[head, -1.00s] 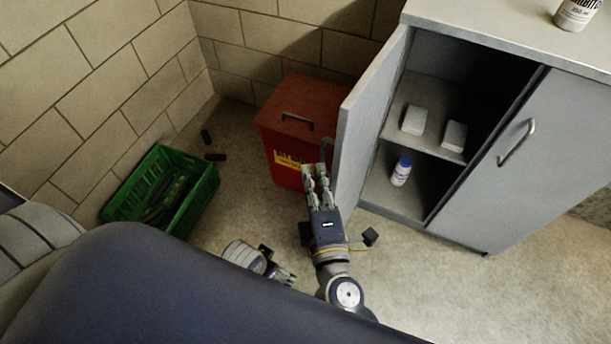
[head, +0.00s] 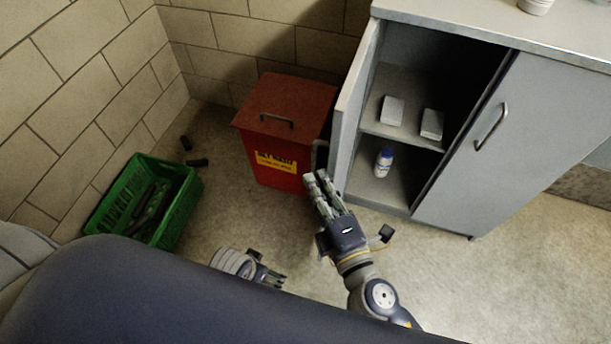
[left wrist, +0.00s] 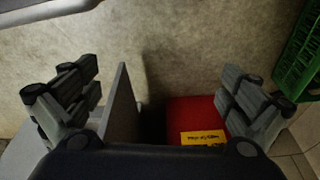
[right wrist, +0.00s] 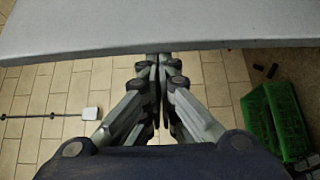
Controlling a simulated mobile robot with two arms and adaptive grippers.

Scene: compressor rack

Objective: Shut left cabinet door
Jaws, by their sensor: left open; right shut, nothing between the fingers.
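The left cabinet door (head: 352,100) stands wide open at the left of the grey cabinet (head: 545,135), with a handle (head: 318,155) on its outer face. My right gripper (head: 318,183) is shut and empty, low beside the door's outer face near the handle. I cannot tell whether it touches. In the right wrist view a grey panel (right wrist: 160,28) spans the top, beyond the closed fingertips (right wrist: 157,62). My left gripper (head: 272,279) is open, low and left of the right one. In the left wrist view the door edge (left wrist: 123,105) shows between its spread fingers.
A red waste bin (head: 283,130) stands just left of the door. A green crate (head: 185,215) and two small dark pieces (head: 197,162) lie farther left. Inside the cabinet are two white boxes (head: 392,110) and a bottle (head: 384,160). The right cabinet door (head: 500,150) is shut.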

